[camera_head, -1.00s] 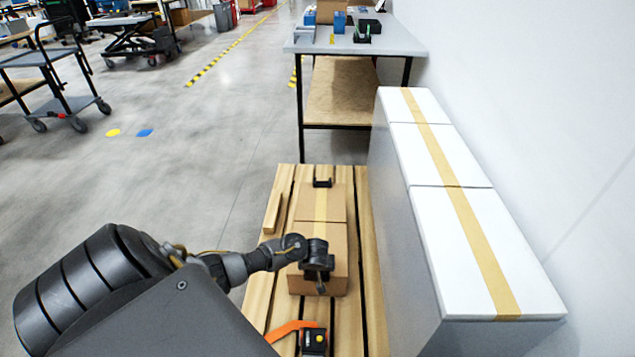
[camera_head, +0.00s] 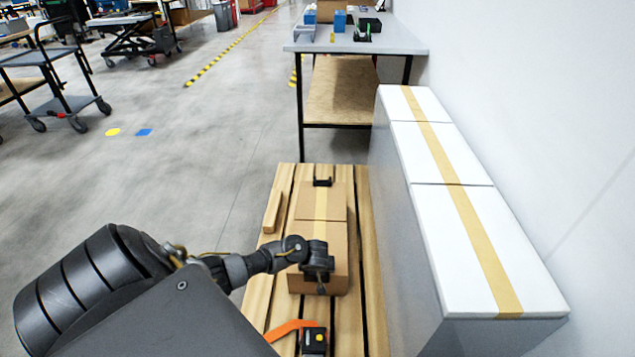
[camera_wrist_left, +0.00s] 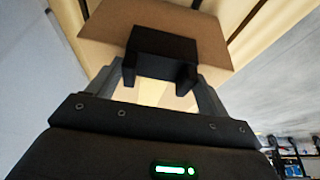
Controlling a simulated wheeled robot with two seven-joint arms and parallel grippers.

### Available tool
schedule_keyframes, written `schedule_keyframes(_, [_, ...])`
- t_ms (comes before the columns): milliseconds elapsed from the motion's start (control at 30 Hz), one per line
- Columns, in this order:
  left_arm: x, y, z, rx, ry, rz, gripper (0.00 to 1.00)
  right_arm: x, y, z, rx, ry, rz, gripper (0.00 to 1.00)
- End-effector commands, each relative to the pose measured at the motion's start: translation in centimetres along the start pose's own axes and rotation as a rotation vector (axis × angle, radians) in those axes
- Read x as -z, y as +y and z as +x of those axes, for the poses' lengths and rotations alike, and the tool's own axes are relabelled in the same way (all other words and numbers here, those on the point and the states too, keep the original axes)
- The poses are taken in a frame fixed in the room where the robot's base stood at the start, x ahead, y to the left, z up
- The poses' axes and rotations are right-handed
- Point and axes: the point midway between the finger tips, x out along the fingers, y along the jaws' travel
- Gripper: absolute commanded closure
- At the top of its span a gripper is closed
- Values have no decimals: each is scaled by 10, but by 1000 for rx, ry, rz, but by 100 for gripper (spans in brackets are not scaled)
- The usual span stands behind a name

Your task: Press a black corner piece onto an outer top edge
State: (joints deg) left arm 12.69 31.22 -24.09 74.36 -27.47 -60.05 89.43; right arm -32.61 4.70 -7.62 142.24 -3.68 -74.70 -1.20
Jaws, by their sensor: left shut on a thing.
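Two taped cardboard boxes stand end to end on a slatted wooden pallet (camera_head: 258,300). The nearer box (camera_head: 310,283) is under my left gripper (camera_head: 318,277), which points down at its near end. In the left wrist view my left gripper (camera_wrist_left: 160,85) is shut on a black corner piece (camera_wrist_left: 162,48), which lies over the cardboard face (camera_wrist_left: 205,45). I cannot tell whether the piece touches the box. Another black corner piece (camera_head: 322,183) sits at the far end edge of the farther box (camera_head: 320,200). My right gripper is not in view.
An orange strap with a black buckle (camera_head: 314,341) lies on the pallet's near end. A loose wooden block (camera_head: 272,211) lies at its left. White-topped boxes (camera_head: 470,240) stand close along the right. A workbench (camera_head: 390,42) is behind; the floor at left is open.

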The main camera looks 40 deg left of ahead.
Motion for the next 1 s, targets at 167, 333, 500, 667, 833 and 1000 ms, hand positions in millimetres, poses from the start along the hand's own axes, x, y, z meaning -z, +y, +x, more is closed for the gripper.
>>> schedule_keyframes(167, [-1, 0, 2, 0, 0, 0, 43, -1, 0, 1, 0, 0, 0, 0])
schedule_keyframes(333, [-2, 0, 4, 0, 0, 0, 43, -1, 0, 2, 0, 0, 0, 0])
schedule_keyframes(500, [-2, 0, 5, 0, 0, 0, 43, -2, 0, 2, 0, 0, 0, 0])
schedule_keyframes(667, [-3, 0, 7, 0, 0, 0, 43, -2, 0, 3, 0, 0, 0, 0])
schedule_keyframes(833, [-3, 0, 7, 0, 0, 0, 43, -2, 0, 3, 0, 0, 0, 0])
schedule_keyframes(1000, [-3, 0, 7, 0, 0, 0, 17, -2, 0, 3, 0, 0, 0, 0])
